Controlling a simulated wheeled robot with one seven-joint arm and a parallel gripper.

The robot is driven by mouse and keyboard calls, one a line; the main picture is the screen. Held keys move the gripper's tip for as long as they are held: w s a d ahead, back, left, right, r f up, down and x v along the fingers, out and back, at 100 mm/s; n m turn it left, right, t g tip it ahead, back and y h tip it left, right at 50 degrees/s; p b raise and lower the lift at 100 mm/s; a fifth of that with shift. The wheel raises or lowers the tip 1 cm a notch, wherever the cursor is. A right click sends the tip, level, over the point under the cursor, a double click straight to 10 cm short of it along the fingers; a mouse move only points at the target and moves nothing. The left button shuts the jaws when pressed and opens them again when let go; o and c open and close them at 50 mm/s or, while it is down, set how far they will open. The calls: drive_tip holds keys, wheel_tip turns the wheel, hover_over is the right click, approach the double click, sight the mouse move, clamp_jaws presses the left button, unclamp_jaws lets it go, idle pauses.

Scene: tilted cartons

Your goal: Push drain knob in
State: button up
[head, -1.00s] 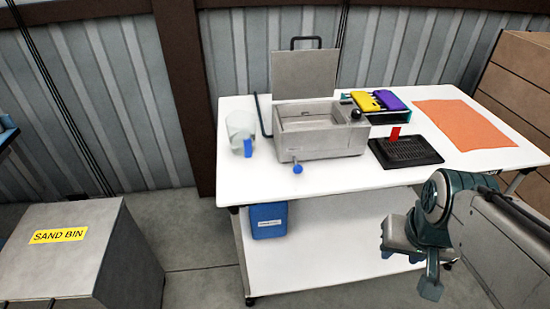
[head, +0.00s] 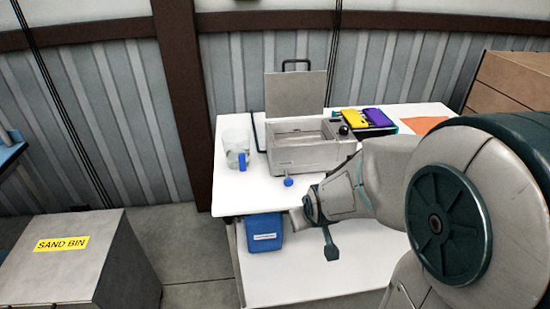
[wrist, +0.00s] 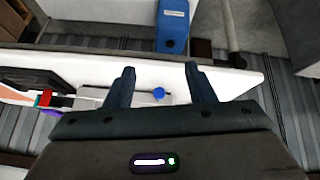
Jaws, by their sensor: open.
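The blue drain knob (head: 289,182) sticks out at the lower front of a grey metal bath (head: 305,157) on the white table. The bath's lid (head: 295,95) stands up open. In the wrist view, which looks upside down, the knob (wrist: 158,94) appears between the two dark fingers of my gripper (wrist: 160,70). The fingers are spread apart with nothing visible held. In the head view, my wrist is in front of the table edge, right of and below the knob. My fingertips cannot be made out clearly there, and I cannot tell the gap to the knob.
A clear jug with a blue handle (head: 242,160) stands left of the bath. A yellow and purple rack (head: 364,118) stands behind right. A blue container (head: 264,232) sits under the tabletop. My arm hides the table's right side. A sand bin (head: 75,262) stands at left.

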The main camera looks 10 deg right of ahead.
sight(289, 183)
drive_tip(key=w+f+m+t+b, duration=0.2)
drive_tip(key=w+f+t+b, duration=0.2)
drive_tip(key=w+f+t, duration=0.3)
drive_tip(key=w+t, duration=0.4)
drive_tip(key=shift+a+f+t, duration=0.15)
drive_tip(key=shift+a+t, duration=0.15)
idle(0.8)
drive_tip(key=shift+w+b, duration=0.2)
drive_tip(key=shift+b, duration=0.8)
drive_tip(key=w, duration=0.2)
drive_tip(key=w+p, duration=0.1)
drive_tip(key=w, duration=0.1)
drive_tip(key=w+p, duration=0.1)
drive_tip(key=w, duration=0.2)
drive_tip(key=shift+a+r, duration=0.1)
drive_tip(key=shift+r, duration=0.2)
drive_tip(key=shift+w+f, duration=0.1)
drive_tip(key=shift+w, duration=0.55)
